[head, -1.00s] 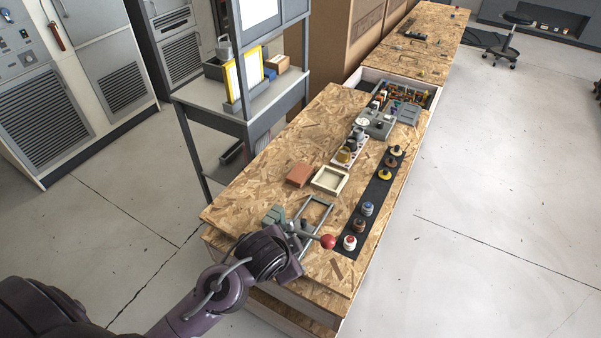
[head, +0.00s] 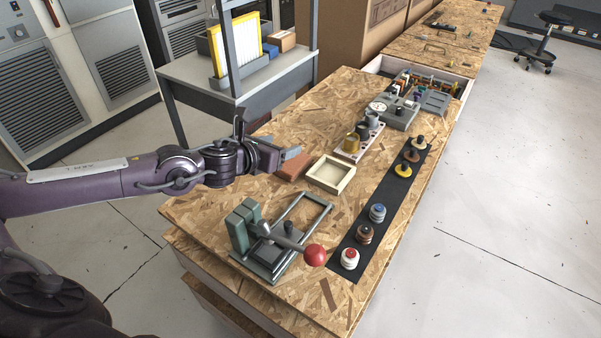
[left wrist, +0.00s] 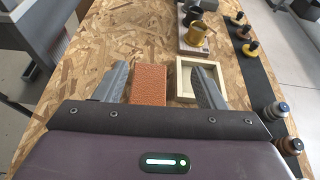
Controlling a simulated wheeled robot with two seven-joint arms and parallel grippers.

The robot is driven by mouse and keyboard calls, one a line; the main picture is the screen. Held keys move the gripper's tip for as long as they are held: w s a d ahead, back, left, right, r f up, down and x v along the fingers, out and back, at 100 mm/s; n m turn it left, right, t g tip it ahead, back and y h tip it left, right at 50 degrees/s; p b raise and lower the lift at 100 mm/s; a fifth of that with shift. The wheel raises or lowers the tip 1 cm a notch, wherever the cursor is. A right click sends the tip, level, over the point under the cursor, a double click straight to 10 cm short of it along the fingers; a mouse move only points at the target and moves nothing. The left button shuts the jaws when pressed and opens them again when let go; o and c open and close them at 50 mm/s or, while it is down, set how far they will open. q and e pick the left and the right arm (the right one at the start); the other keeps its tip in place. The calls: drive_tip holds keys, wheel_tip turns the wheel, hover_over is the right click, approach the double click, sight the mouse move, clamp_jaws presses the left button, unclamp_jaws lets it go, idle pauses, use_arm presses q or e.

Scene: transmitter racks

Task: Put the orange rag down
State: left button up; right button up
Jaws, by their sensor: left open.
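The orange rag (head: 291,169) is a flat, folded-looking rectangle on the wooden bench top, just left of a shallow cream tray (head: 323,185). In the left wrist view the rag (left wrist: 149,84) lies between the two fingers in the picture, nearer the left one. The cream tray (left wrist: 184,84) is partly hidden by the right finger. My right gripper is not in view.
A toggle press with a red ball handle (head: 314,255) stands at the near end of the bench. A black strip (head: 391,195) with several knobbed parts runs along the right. A grey shelf (head: 198,85) stands left of the bench.

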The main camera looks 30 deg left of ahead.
use_arm(q)
approach(292, 162)
drive_tip(key=w+f, duration=0.2)
drive_tip(key=shift+w+m+b, duration=0.3)
drive_tip(key=shift+w+b, duration=0.05)
drive_tip(key=shift+w+d, duration=0.1)
drive_tip(key=shift+w, duration=0.45)
drive_tip(key=x, duration=0.6)
drive_tip(key=shift+w+d, duration=0.1)
drive_tip(key=shift+w, duration=0.05)
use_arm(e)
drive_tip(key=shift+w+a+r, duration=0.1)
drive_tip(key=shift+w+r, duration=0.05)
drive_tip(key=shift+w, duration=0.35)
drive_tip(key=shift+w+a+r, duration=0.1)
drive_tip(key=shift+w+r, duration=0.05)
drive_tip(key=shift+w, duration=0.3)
use_arm(q)
drive_tip(key=c, duration=0.7)
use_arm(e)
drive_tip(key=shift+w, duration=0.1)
use_arm(q)
drive_tip(key=shift+r, duration=0.1)
